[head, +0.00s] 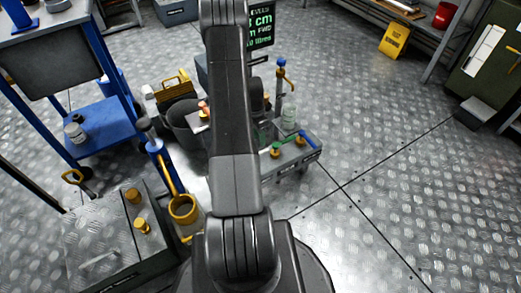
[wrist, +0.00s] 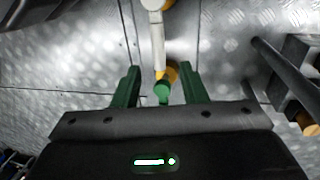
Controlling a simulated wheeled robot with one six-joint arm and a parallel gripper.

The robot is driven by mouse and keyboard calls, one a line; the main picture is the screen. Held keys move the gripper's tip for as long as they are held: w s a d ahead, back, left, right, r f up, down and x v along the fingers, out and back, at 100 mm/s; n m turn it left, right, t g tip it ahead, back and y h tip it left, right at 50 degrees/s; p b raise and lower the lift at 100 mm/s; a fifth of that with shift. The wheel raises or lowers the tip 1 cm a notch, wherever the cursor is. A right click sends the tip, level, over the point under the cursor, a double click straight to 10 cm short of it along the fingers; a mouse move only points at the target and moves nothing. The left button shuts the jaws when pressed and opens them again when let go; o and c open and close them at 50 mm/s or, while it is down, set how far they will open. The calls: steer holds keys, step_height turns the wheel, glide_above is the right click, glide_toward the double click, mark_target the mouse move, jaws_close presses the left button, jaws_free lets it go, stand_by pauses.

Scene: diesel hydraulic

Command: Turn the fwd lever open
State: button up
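In the wrist view, my gripper (wrist: 160,85) has its two green fingers spread apart. A pale bar (wrist: 156,35) reaches down from the top edge towards the knob. In the head view my arm hides the gripper. A grey box there bears a green-topped yellow fitting (head: 276,149) and a blue-topped yellow fitting (head: 300,139). I cannot tell which part is the fwd lever; no lever label is readable.
A blue trolley (head: 100,117) and a grey bin (head: 187,124) are at left. A blue pole with a yellow cup (head: 183,209) stands near my base. The floor at right (head: 400,190) is clear.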

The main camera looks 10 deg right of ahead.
steer(key=f, duration=0.2)
steer(key=s+f+b, duration=0.1)
steer(key=f, duration=0.3)
steer(key=shift+s+d+f, duration=0.1)
steer(key=shift+s+d, duration=0.1)
steer(key=shift+d, duration=0.1)
steer(key=shift+c, duration=0.2)
jaws_close()
